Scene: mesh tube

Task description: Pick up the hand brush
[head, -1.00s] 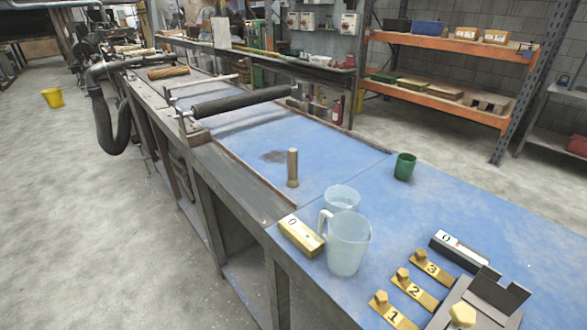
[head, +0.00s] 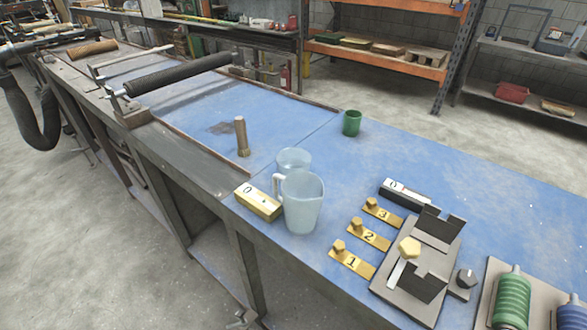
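I cannot make out a hand brush for certain in the head view. A brown, ribbed, elongated thing (head: 92,47) lies at the far left end of the bench, too small to identify. A brownish item (head: 558,107) lies on the right-hand shelf and is also too small to tell. Neither of my grippers shows.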

